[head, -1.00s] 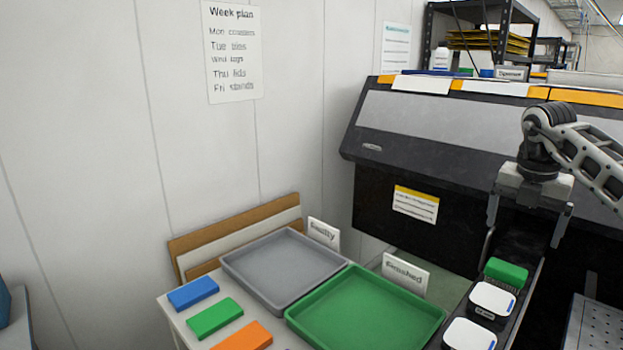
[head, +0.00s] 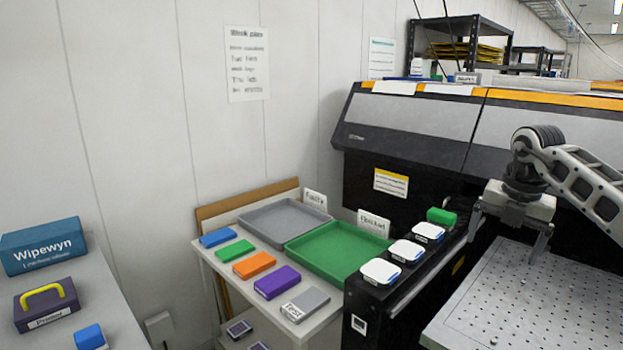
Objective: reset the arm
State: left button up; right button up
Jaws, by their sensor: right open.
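My right gripper (head: 509,239) comes in from the right in the head view. It hangs over the far left part of the perforated metal bed (head: 520,300), fingers pointing down and apart, with nothing between them. My left gripper is not in view. No ink bottle can be made out with certainty. Several white square containers (head: 381,271) with blue marks stand in a row on the black machine ledge left of my gripper. A green block (head: 441,216) sits at the far end of that row.
A side table holds a grey tray (head: 283,204), a green tray (head: 303,247) and several coloured blocks (head: 277,282). The black machine (head: 373,190) stands behind. At left, a counter bears a blue Wipewyn box (head: 43,246) and a purple box with yellow handle (head: 47,302).

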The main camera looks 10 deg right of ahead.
jog(key=a+f+n+y, duration=0.2)
jog(key=a+f+y, duration=0.3)
jog(key=a, duration=0.5)
jog(key=a+f+n+y, duration=0.2)
jog(key=a+f, duration=0.4)
jog(key=a, duration=0.5)
jog(key=s+a+m+t+y, duration=0.25)
jog(key=s+a+y, duration=0.2)
jog(key=a, duration=0.35)
jog(key=s+a+m+t+y, duration=0.2)
jog(key=s+a+t+y, duration=0.1)
jog(key=a+y, duration=0.4)
jog(key=s+d+f+m+t+h, duration=0.1)
jog(key=s+d+f+m+h, duration=0.3)
jog(key=s+f+m+h, duration=0.3)
jog(key=s+d+f+m+t+h, duration=0.2)
jog(key=s+d+f+m+h, duration=0.3)
jog(key=m, duration=1.2)
jog(key=s+f+h, duration=0.3)
jog(key=s+f, duration=0.3)
jog(key=shift+d+f, duration=0.15)
jog(key=shift+f, duration=0.2)
